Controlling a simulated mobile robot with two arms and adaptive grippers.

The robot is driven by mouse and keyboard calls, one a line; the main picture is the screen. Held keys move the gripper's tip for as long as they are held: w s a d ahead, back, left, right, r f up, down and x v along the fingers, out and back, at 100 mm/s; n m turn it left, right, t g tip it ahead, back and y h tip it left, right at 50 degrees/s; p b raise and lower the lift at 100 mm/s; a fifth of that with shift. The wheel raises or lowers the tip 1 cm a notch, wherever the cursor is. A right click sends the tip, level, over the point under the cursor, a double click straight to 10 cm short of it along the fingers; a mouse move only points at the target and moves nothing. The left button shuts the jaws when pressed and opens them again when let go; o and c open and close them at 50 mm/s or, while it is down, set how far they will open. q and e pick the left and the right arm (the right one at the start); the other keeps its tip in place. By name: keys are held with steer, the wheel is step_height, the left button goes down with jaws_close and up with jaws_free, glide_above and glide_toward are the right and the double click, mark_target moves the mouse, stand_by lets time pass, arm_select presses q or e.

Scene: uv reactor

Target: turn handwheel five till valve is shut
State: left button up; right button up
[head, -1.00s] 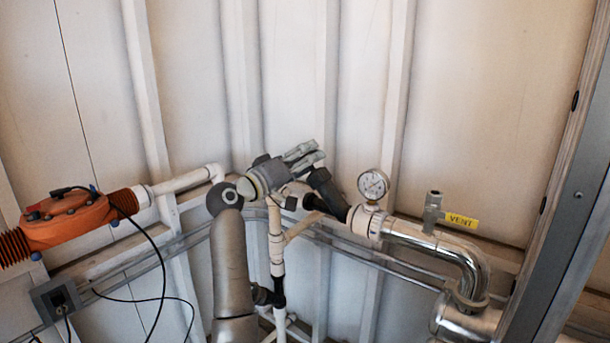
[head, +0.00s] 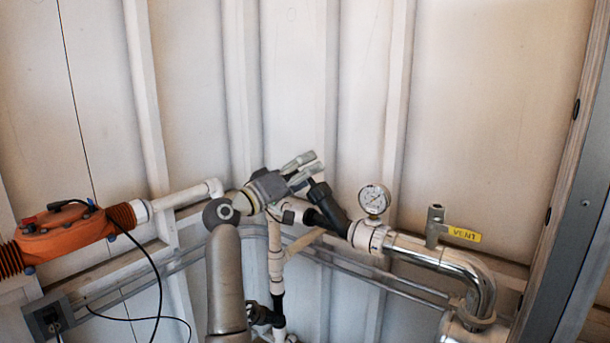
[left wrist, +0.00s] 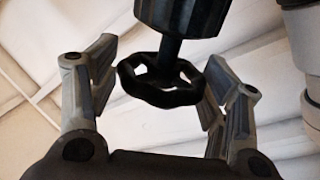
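The black handwheel (left wrist: 160,85) shows in the left wrist view, on a short stem below a black valve body (left wrist: 185,15). My left gripper (left wrist: 163,88) is open, with one finger on each side of the wheel. I cannot tell whether either finger touches the rim. In the head view my left gripper (head: 303,168) is at the upper end of the black angled valve (head: 327,200), and its wheel is mostly hidden there. No number shows on the wheel. My right gripper is not in view.
A pressure gauge (head: 374,199) stands just right of the valve. A grey vent valve (head: 435,222) with a yellow label and a shiny bent pipe (head: 470,268) lie farther right. An orange unit (head: 70,233) with a black cable is at left. The ribbed wall is close behind.

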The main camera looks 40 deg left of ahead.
arm_select(q)
steer(key=shift+s+f, duration=0.1)
steer(key=shift+f, duration=0.05)
steer(key=shift+s+f, duration=0.1)
steer(key=shift+s, duration=0.05)
steer(key=s+f, duration=0.1)
steer(key=s, duration=1)
steer(key=shift+s+a+f, duration=0.2)
steer(key=shift+a+f, duration=0.2)
steer(key=shift+a, duration=0.05)
steer(key=shift+o, duration=0.3)
